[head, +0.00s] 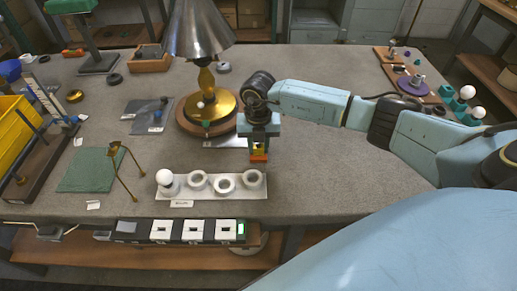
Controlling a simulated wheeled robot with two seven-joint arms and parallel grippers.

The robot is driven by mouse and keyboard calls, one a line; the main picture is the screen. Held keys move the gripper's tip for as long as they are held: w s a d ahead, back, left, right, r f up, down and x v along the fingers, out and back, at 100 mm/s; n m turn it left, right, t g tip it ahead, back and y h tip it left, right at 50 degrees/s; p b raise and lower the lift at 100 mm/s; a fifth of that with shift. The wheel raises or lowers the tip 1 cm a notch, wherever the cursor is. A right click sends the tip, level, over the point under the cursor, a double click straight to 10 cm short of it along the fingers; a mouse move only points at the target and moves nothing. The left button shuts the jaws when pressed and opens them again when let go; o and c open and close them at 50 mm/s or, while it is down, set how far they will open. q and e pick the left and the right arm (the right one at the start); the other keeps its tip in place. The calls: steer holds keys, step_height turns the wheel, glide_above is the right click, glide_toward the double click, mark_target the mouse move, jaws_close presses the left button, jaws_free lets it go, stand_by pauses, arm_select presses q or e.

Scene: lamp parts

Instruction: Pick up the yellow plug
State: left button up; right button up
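My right gripper (258,152) points down at the middle of the table, just right of the lamp's round brass-and-wood base. A small yellow piece (258,147), which looks like the yellow plug, shows between its two fingers. An orange part (258,158) shows just below it at the fingertips. The fingers hide most of the yellow piece, and I cannot tell whether they are pressed on it. My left gripper is not in view.
A lamp with a metal shade (198,30) stands left of my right gripper. A white holder (212,193) with rings and a bulb lies in front of it. A green mat (88,170) and a yellow bin (18,133) are at left. The table right of the holder is clear.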

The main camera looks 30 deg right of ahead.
mark_target(258, 144)
steer(key=c, duration=0.4)
step_height(258, 144, up, 10)
steer(key=shift+w+f, duration=0.1)
steer(key=shift+f, duration=0.05)
jaws_close()
steer(key=shift+r, duration=0.2)
